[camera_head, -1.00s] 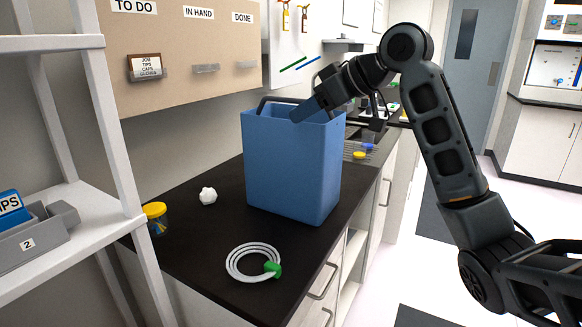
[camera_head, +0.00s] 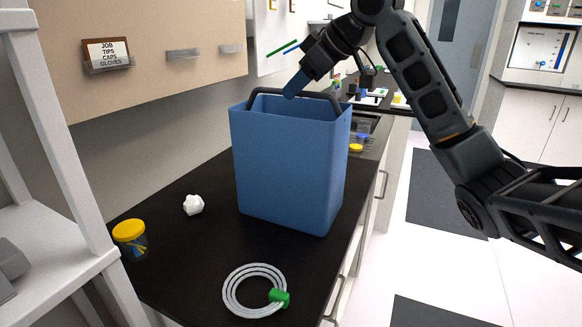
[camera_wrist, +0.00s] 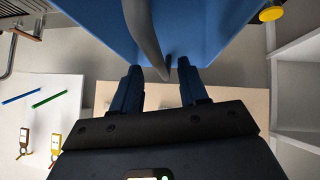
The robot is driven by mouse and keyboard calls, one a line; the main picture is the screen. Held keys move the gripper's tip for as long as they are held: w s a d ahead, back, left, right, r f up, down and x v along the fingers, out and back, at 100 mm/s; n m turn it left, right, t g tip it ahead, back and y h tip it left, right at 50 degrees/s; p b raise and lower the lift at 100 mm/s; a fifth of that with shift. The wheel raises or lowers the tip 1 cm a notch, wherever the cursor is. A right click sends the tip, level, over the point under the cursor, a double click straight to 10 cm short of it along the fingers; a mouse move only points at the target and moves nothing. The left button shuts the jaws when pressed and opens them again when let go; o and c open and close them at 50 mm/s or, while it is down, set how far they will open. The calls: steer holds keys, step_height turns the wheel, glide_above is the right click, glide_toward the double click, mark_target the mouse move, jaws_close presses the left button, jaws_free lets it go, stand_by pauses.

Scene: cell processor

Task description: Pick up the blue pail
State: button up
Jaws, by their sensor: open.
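The blue pail (camera_head: 288,170) stands upright on the black counter, a tall, open-topped box. Its dark handle (camera_head: 318,92) arches above the rim. My gripper (camera_head: 291,92) is over the pail's mouth, its blue fingers pointing down to the left beside the handle. In the wrist view the open fingers of my gripper (camera_wrist: 162,80) straddle the end of the grey handle (camera_wrist: 147,38), with a gap showing on both sides. The pail (camera_wrist: 215,25) fills the top of that view. I cannot tell how deep the handle sits between the fingers.
A yellow-lidded jar (camera_head: 130,238), a crumpled white lump (camera_head: 193,204) and a coiled white tube with a green clip (camera_head: 256,290) lie on the counter (camera_head: 205,255) around the pail. A white shelf rack (camera_head: 65,150) stands at left, a board (camera_head: 150,40) behind.

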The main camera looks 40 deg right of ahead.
steer(key=shift+x, duration=1.7)
steer(key=shift+s, duration=0.1)
jaws_close()
